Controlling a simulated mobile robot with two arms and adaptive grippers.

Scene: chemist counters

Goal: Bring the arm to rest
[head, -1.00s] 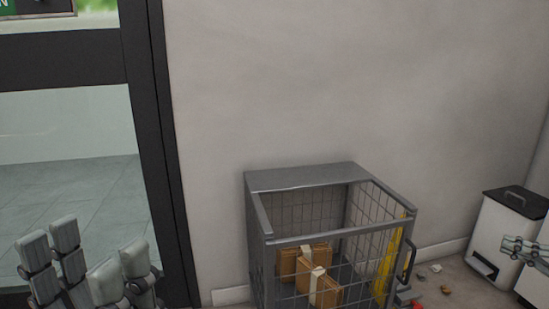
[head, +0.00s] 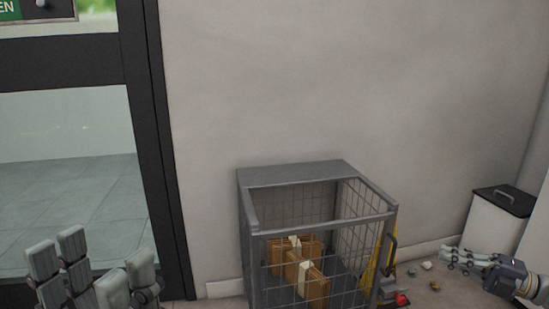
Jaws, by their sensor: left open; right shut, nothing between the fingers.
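My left gripper (head: 98,277) is at the bottom left, its grey fingers spread open with nothing between them, in front of the glass door. My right gripper (head: 448,258) is at the lower right, its fingers together and pointing left, with nothing held. It is right of the wire cage and in front of the white bin. Part of the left gripper is cut off by the bottom edge of the view.
A grey wire cage (head: 290,178) with brown parcels (head: 312,287) inside stands against the wall. A white bin (head: 492,228) with a dark lid is at the right.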

